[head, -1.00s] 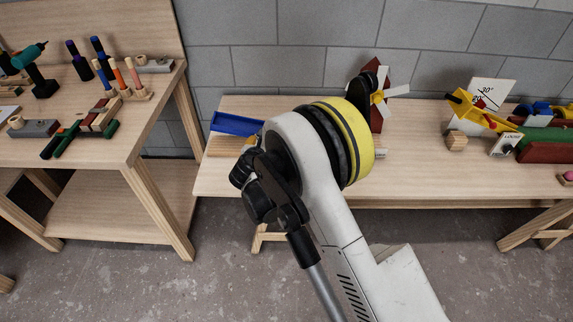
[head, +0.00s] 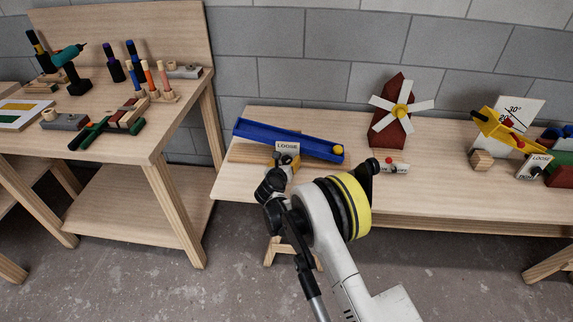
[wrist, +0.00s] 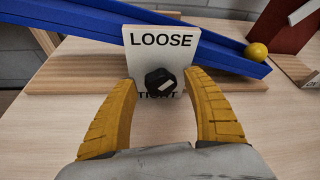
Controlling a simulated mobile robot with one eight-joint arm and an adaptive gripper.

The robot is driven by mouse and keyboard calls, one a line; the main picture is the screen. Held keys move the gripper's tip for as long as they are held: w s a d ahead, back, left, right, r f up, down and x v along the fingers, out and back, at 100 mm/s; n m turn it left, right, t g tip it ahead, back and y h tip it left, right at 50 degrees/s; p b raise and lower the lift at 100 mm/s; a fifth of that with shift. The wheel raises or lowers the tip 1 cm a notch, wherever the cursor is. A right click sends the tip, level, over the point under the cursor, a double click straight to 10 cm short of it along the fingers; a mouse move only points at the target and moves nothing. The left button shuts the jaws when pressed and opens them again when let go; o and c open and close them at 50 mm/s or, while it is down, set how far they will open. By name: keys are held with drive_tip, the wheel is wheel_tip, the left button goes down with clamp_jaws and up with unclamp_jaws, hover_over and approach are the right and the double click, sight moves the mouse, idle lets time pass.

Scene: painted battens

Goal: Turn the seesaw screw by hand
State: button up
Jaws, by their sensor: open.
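The seesaw is a blue trough (head: 262,133) on the right-hand bench, sloping down to the right, with a yellow ball (head: 338,150) at its low end. It also shows in the wrist view (wrist: 205,42). In front stands a white card (head: 288,148) reading LOOSE at the top and TIGHT, partly covered, below. The black screw knob (wrist: 160,82) with a pale mark sits on the card in the wrist view (wrist: 140,58). My gripper (wrist: 161,77) is open, its yellow fingers on either side of the knob, with gaps visible.
A windmill (head: 390,125) stands right of the seesaw, and a yellow tilting piece (head: 503,130) with an angle board further right. The left bench (head: 110,145) holds a drill, screwdrivers and clamps. Bare bench top lies in front of the card.

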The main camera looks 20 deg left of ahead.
drive_tip(key=shift+w, duration=0.15)
drive_tip(key=shift+c, duration=0.5)
drive_tip(key=c, duration=1.1)
drive_tip(key=shift+o, duration=0.2)
